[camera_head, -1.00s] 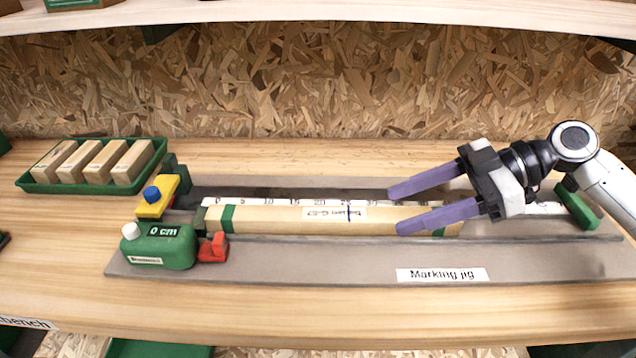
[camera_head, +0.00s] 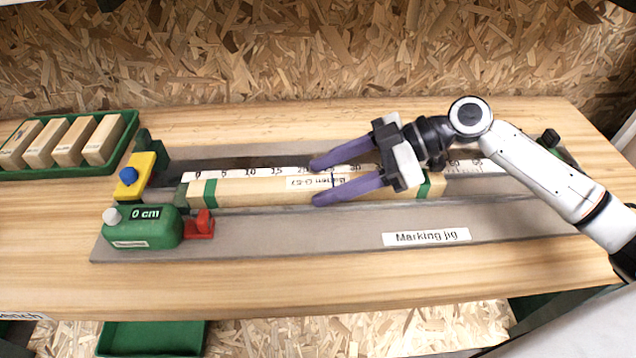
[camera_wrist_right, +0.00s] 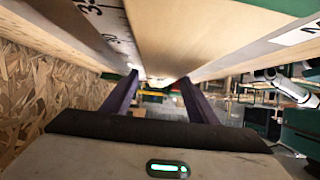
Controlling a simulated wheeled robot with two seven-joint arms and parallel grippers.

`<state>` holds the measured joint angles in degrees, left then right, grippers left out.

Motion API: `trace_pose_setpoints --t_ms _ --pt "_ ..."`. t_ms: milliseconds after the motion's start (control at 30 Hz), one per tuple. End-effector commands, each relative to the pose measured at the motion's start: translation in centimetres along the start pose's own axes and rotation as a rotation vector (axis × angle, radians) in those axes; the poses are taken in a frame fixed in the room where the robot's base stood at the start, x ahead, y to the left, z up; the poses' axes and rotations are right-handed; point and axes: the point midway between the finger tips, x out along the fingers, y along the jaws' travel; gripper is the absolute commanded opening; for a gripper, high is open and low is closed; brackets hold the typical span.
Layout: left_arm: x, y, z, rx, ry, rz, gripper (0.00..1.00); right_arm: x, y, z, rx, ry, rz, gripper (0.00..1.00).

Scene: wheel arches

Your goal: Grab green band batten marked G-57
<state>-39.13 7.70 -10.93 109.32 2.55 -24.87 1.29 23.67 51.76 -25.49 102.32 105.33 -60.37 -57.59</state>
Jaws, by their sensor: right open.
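The batten (camera_head: 262,191), pale wood with a green band near each end, lies lengthwise in the marking jig (camera_head: 300,229) along the ruler. Its label (camera_head: 306,183) reads roughly "Batten G-57", partly covered by my gripper. My right gripper (camera_head: 313,182) is open, its purple fingers pointing left over the batten's right half. One finger is on the ruler side, the other on the front side. In the right wrist view the batten (camera_wrist_right: 185,30) passes between the open fingers (camera_wrist_right: 159,79); I see no grip on it. My left gripper is not in view.
A green block marked "0 cm" (camera_head: 143,229), a red piece (camera_head: 201,225) and a yellow block with a blue knob (camera_head: 139,177) stand at the jig's left end. A green tray (camera_head: 132,128) with several wooden blocks is at the left. The bench front is clear.

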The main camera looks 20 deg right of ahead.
Motion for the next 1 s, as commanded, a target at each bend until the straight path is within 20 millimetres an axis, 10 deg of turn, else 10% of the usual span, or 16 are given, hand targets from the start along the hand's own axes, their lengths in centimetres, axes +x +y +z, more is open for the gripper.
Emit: trace_pose_setpoints --t_ms 233,567,1000 --pt "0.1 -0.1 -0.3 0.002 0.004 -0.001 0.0 0.2 0.0 0.1 0.0 -0.001 0.0 0.53" --pt "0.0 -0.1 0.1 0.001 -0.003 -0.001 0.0 0.2 0.0 0.1 0.0 -0.001 0.001 0.0" --pt "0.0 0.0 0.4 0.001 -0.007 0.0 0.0 -1.2 0.1 -2.6 -0.008 0.002 0.003 0.0"
